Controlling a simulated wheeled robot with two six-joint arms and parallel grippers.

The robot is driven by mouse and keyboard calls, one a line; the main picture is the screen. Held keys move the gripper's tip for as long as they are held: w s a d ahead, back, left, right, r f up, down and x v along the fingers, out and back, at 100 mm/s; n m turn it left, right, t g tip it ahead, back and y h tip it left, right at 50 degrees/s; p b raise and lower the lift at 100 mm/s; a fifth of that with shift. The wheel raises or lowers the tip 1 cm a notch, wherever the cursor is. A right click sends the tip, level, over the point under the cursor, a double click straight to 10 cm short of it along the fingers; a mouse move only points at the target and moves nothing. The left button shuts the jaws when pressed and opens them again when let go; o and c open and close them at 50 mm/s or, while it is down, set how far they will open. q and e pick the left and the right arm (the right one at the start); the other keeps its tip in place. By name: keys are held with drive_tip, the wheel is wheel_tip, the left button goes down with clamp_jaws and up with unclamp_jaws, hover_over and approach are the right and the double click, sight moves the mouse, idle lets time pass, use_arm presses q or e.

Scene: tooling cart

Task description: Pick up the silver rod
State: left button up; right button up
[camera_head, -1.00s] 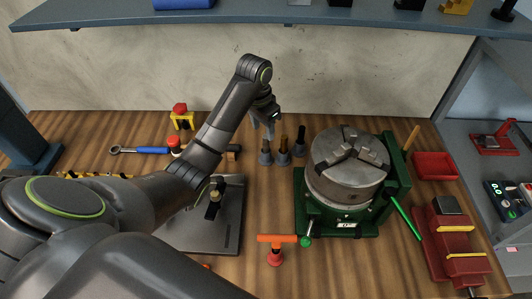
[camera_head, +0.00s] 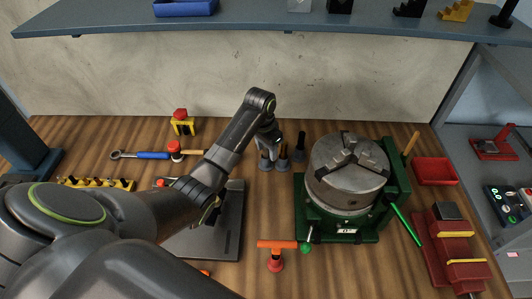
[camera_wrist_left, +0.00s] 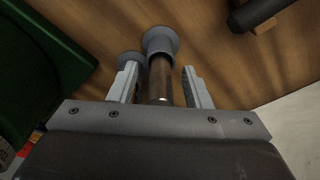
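Several rods stand upright in grey flared holders left of the chuck. A rod (camera_wrist_left: 160,82) at the left of this group, which I take to be the silver rod, is shiny with brown reflections in the left wrist view. Its grey holder (camera_wrist_left: 160,42) flares at the far end. My left gripper (camera_head: 271,148) is lowered over this rod; its fingers (camera_wrist_left: 158,78) are open on both sides of it, with a gap on each side. In the head view the gripper largely hides the rod. A brown rod (camera_head: 283,150) and a black rod (camera_head: 300,142) stand to its right. My right gripper is not in view.
The green-based chuck (camera_head: 350,172) stands close on the right. A dark hammer head (camera_wrist_left: 250,14) lies near the rod on the other side. A metal plate (camera_head: 228,235) lies below my arm, and an orange-handled tool (camera_head: 276,245) stands in front. A shelf (camera_head: 250,24) spans the back above.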

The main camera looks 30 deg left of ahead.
use_arm(q)
clamp_jaws()
